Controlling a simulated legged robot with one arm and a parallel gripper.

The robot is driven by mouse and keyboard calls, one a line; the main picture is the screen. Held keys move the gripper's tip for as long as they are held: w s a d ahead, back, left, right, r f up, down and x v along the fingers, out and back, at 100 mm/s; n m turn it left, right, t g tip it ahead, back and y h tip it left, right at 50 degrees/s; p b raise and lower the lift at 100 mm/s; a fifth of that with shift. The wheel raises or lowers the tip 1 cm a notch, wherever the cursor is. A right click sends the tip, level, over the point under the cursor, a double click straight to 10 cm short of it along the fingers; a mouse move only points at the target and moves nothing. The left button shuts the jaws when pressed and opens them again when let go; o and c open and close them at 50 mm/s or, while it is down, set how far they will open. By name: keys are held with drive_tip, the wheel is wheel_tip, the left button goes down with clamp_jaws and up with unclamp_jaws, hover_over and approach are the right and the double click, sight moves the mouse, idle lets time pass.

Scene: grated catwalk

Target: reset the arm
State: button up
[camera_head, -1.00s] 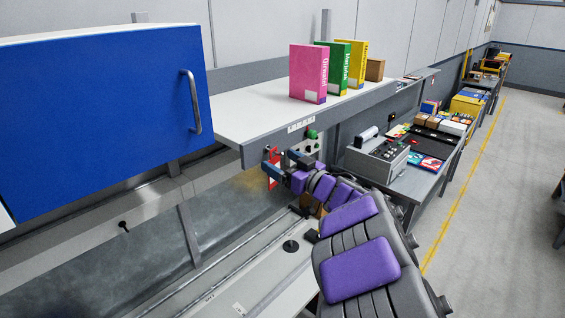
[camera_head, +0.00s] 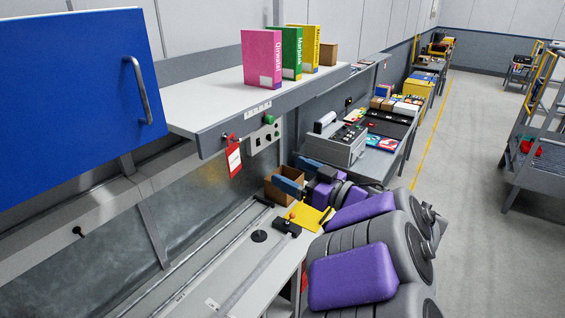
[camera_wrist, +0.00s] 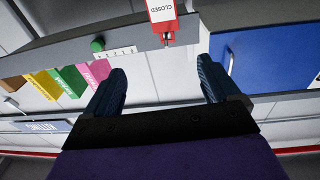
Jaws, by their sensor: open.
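My arm is purple and grey and reaches in from the lower right of the head view. My gripper (camera_head: 288,176) has blue fingers and is above the workbench, beside a cardboard box. In the wrist view my gripper (camera_wrist: 160,88) is open, with its two fingers wide apart and nothing between them. The tag (camera_wrist: 162,14) also shows upside down in the wrist view, reading "CLOSED", beyond the fingers.
A shelf (camera_head: 200,98) holds pink (camera_head: 262,58), green (camera_head: 292,52) and yellow (camera_head: 311,48) boxes. A blue cabinet door (camera_head: 75,105) is at left. The open cardboard box (camera_head: 283,192) stands on the bench (camera_head: 225,270). Open floor (camera_head: 470,130) lies at right.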

drive_tip(key=w+d+f+m+t+h+b, duration=0.1)
drive_tip(key=d+f+m+t+h+b, duration=0.1)
drive_tip(key=d+m+h+b, duration=0.35)
drive_tip(key=w+d+f+m+t+h+b, duration=0.1)
drive_tip(key=d+f+m+t+h+b, duration=0.15)
drive_tip(key=d+h, duration=0.6)
drive_tip(key=s+d+f+m+g+h+b, duration=0.3)
drive_tip(key=s+d+f+g+h+b, duration=0.15)
drive_tip(key=s+d+f, duration=0.4)
drive_tip(key=s+a+f+g+y+b, duration=0.15)
drive_tip(key=s+a+f+g, duration=0.25)
drive_tip(key=s+f, duration=0.5)
drive_tip(key=s+a+f+g+b, duration=0.3)
drive_tip(key=s+f+g, duration=0.1)
drive_tip(key=s+f, duration=0.45)
drive_tip(key=s+a+f+g+y+b, duration=0.1)
drive_tip(key=s+a+f+g, duration=0.1)
drive_tip(key=s, duration=0.3)
drive_tip(key=s+a+f+n+g+y+b, duration=0.1)
drive_tip(key=s+a+g, duration=0.1)
drive_tip(key=s+a, duration=0.2)
drive_tip(key=s+a+f+g+y+b, duration=0.1)
drive_tip(key=s+a+f+g, duration=0.1)
drive_tip(key=s, duration=0.5)
drive_tip(key=shift+a+f+b, duration=0.3)
drive_tip(key=shift+a+f, duration=0.05)
drive_tip(key=shift+a, duration=0.15)
